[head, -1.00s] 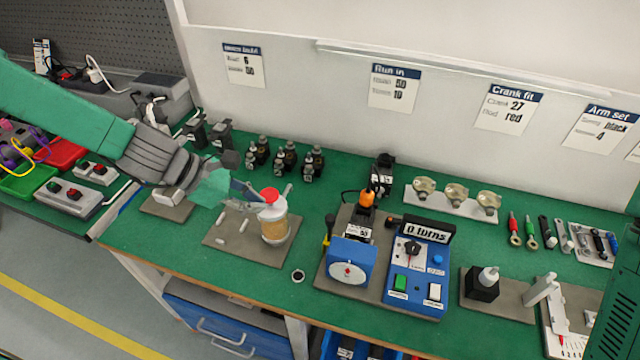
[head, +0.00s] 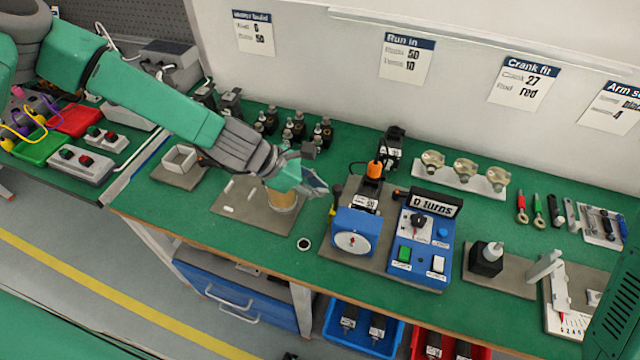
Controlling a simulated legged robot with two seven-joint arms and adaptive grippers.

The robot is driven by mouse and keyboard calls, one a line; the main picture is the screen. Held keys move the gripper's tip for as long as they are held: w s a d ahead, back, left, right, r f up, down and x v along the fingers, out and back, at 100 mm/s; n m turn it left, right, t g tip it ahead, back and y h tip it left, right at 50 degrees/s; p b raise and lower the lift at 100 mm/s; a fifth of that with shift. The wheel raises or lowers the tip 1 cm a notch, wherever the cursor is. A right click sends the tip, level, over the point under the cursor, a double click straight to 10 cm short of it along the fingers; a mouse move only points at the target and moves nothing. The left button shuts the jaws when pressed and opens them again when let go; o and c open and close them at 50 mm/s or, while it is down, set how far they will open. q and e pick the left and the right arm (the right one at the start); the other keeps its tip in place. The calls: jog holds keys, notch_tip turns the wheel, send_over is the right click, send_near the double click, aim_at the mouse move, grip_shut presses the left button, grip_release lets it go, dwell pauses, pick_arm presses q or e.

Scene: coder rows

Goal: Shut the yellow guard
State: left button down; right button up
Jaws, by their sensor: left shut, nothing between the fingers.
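A small yellow piece (head: 336,198), which may be the yellow guard, stands at the left side of the blue dial unit (head: 354,235). It is too small to tell its shape or exact position. My left gripper (head: 318,186) is shut and empty, just left of the yellow piece and above the table; I cannot tell whether they touch. An orange-topped part (head: 375,170) stands behind the dial unit. My right gripper is out of view.
A blue control box (head: 418,245) with a "0 turns" display (head: 436,204) stands right of the dial unit. A black ring (head: 304,244) lies near the front edge. Several dark fittings (head: 290,130) stand behind.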

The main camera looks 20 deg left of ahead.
aim_at(338, 194)
pick_arm(q)
jog(key=shift+w+d, duration=0.1)
jog(key=shift+d, duration=0.4)
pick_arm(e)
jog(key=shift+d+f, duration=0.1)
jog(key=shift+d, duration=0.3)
pick_arm(q)
jog(key=shift+a, duration=0.1)
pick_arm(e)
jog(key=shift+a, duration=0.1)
pick_arm(q)
jog(key=d+b, duration=0.1)
jog(key=d, duration=0.2)
jog(key=shift+d+f+b, duration=0.1)
jog(key=shift+d+b, duration=0.15)
jog(key=shift+b, duration=0.1)
jog(key=shift+d, duration=0.25)
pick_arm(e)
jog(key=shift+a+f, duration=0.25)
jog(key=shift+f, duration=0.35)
pick_arm(q)
jog(key=shift+a, duration=0.1)
